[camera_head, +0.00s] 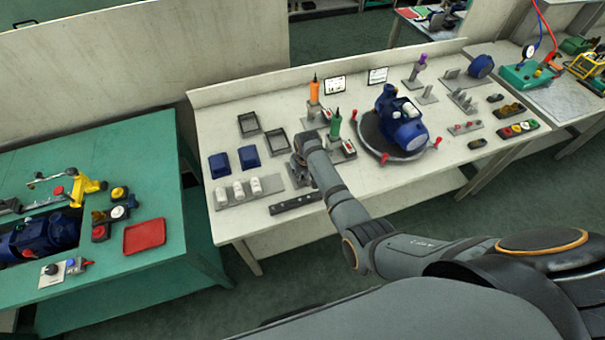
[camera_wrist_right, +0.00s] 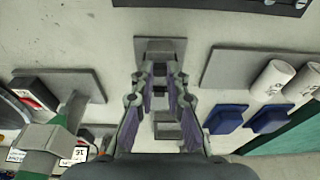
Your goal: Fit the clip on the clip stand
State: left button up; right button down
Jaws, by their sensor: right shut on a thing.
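My right gripper (camera_head: 300,165) is low over the pale bench, at a small grey stand. It also shows in the right wrist view (camera_wrist_right: 160,80), with its fingers close together. It is shut on a small grey piece, probably the clip, which the fingers mostly hide. The grey stand, probably the clip stand (camera_wrist_right: 160,45), lies directly under and beyond the fingertips in the wrist view. I cannot tell whether the held piece touches the stand. My left gripper is not in view.
Left of the gripper are two blue blocks (camera_head: 249,157) and a grey plate with white cylinders (camera_head: 238,190). A dark bar (camera_head: 296,203) lies nearer the front edge.

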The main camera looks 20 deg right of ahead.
jog(key=shift+f, duration=0.1)
dwell(0.3)
jog(key=c, duration=1.3)
grip_release()
jog(key=r+p, duration=0.3)
jog(key=s+r+p, duration=0.1)
jog(key=r+p, duration=0.2)
jog(key=p, duration=0.1)
jog(key=shift+s, duration=0.1)
jog(key=r, duration=0.4)
jog(key=s+r, duration=0.1)
jog(key=r, duration=0.2)
jog(key=s+r, duration=0.1)
jog(key=r, duration=0.3)
jog(key=shift+s+d+r, duration=0.1)
jog(key=shift+s+r, duration=0.1)
jog(key=shift+r, duration=0.15)
